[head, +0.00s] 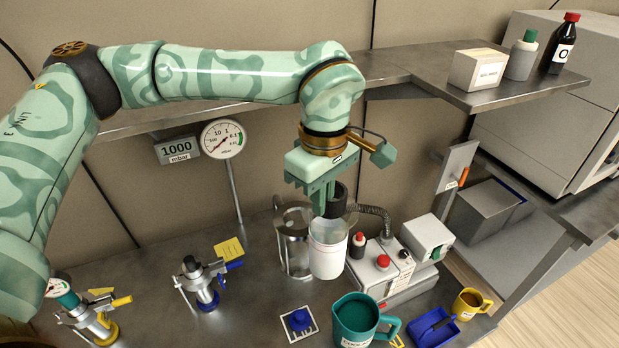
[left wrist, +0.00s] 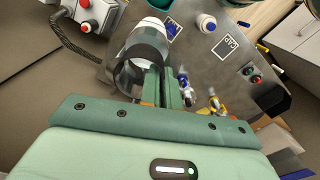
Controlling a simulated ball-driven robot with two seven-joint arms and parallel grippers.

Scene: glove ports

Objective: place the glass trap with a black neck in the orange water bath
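The glass trap (head: 328,254) has a clear upper part, a whitish lower part and a black neck (head: 338,200). It is nearly upright under my left gripper (head: 321,205), whose fingers are close together at the neck and appear shut on it; the exact contact is partly hidden. The left wrist view shows the trap (left wrist: 151,31) just beyond and left of the fingertips (left wrist: 161,72). The trap seems to hang above the bench, in front of a pump. I see no orange water bath in either view. My right gripper is not in view.
A clear glass cylinder (head: 293,249) stands close left of the trap. The pump (head: 391,268) with a ribbed hose is at right.

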